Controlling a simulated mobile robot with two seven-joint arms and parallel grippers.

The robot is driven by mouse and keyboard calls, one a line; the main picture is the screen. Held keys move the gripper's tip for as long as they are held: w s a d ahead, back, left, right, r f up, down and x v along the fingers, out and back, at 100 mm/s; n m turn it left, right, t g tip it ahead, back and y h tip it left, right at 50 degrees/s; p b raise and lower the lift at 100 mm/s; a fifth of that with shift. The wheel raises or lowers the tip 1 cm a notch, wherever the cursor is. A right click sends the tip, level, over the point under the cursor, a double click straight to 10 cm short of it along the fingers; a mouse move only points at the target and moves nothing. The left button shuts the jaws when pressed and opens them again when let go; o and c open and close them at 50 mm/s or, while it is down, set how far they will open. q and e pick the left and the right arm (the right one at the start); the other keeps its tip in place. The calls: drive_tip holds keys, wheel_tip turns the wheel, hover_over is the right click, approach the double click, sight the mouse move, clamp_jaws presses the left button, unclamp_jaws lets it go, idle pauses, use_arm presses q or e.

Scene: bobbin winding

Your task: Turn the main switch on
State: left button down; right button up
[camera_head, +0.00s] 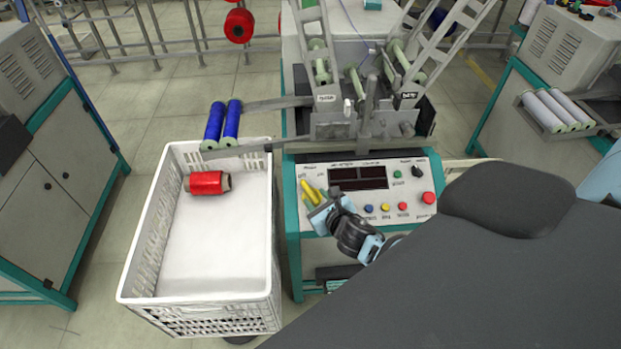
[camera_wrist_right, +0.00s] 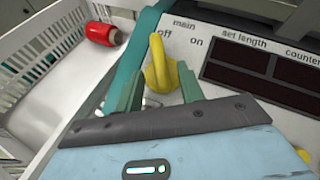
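The yellow main switch (camera_head: 311,191) is at the upper left of the winder's control panel (camera_head: 340,215). In the right wrist view the switch (camera_wrist_right: 158,62) has its handle tip beside the "off" label, with "on" further right. My right gripper (camera_head: 322,204) is at the panel. In the right wrist view its two green fingers (camera_wrist_right: 158,84) are apart, one on each side of the switch's lower part. I cannot tell whether they touch it. The switch's base is partly hidden behind the gripper. My left gripper is not in view.
A dark display (camera_head: 357,178) is right of the switch, with coloured buttons and a red knob (camera_head: 429,198) further right. A white crate (camera_head: 145,250) with a red bobbin (camera_head: 207,183) stands left of the machine. Blue bobbins (camera_head: 223,122) lie above the crate's far edge.

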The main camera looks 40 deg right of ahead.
sight(313, 196)
drive_tip(key=shift+b+x, duration=0.3)
drive_tip(key=shift+x, duration=1.65)
clamp_jaws()
